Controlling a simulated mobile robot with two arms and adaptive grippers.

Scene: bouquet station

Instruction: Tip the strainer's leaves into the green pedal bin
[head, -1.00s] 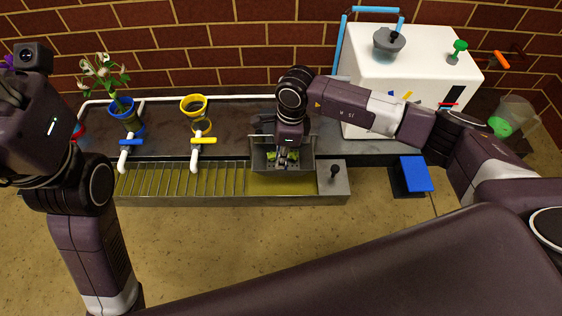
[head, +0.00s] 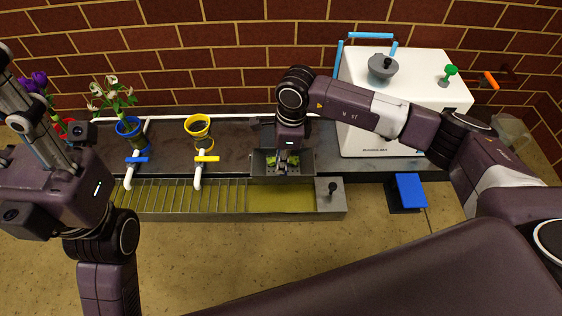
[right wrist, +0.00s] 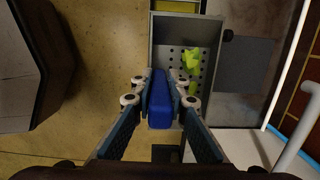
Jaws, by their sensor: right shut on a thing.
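The strainer (head: 258,167) is a grey, open box over the right part of the trough. The right wrist view shows its perforated floor (right wrist: 178,62), with yellow-green leaves (right wrist: 192,60) lying in it. My right gripper (right wrist: 160,92) is shut on the strainer's blue handle (right wrist: 160,105). The same gripper (head: 284,158) points down at the strainer in the head view. My left gripper (head: 32,115) is at the far left, away from the strainer; its fingertips do not show clearly. I cannot make out a green pedal bin in either current view.
A bin with a blue lid (head: 411,189) stands on the floor right of the trough (head: 180,200). Yellow (head: 198,128) and blue pots (head: 128,127) line the bench. Floor in front is free.

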